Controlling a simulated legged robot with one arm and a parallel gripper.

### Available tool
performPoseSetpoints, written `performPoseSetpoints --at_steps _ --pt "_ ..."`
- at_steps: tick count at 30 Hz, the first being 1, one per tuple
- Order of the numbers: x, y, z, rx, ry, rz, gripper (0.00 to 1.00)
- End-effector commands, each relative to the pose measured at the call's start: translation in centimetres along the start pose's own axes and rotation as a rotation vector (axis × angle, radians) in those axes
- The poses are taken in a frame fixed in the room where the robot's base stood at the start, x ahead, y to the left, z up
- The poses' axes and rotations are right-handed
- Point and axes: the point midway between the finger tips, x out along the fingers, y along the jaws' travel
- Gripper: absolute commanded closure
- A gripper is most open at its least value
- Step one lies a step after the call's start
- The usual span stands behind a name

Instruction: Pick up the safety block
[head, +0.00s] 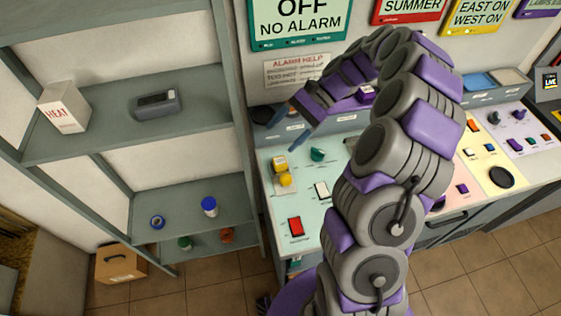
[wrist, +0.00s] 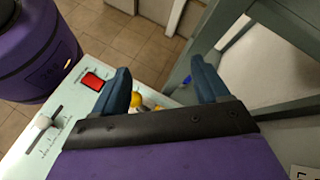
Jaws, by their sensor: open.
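A small yellow block-like piece (head: 280,163) sits on the pale green control panel (head: 309,215), with a yellow rounded knob (head: 285,180) just in front of it. No label shows, so I cannot tell for sure that it is the safety block. My gripper (head: 290,127) is above the back left part of the panel, jaws apart and empty. In the wrist view its two blue fingers (wrist: 160,75) are spread. Bits of yellow (wrist: 136,99) show low between them, partly hidden by the finger and the dark gripper bar.
A red switch (head: 295,227), a white switch (head: 321,190) and a green knob (head: 317,155) are on the same panel. A grey shelf unit (head: 245,135) stands close on the left, holding a white box (head: 64,107) and a grey device (head: 157,103). A cardboard box (head: 120,263) is on the floor.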

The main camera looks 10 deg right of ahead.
Motion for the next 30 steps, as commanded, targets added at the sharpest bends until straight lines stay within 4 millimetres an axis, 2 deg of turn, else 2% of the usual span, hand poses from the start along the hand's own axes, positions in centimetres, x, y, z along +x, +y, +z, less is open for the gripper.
performPoseSetpoints --at_steps 8,15,18,24,30 --pt "-3.2 0.8 -6.3 0.195 -0.055 -0.134 0.26" --pt "-6.0 3.9 -11.9 0.365 -0.081 -0.236 0.26" --pt "-6.7 5.4 -13.7 0.427 -0.091 -0.265 0.26" --pt "-7.7 7.7 -16.0 0.507 -0.093 -0.304 0.26" --pt "-7.1 7.9 -16.4 0.526 -0.095 -0.311 0.26"
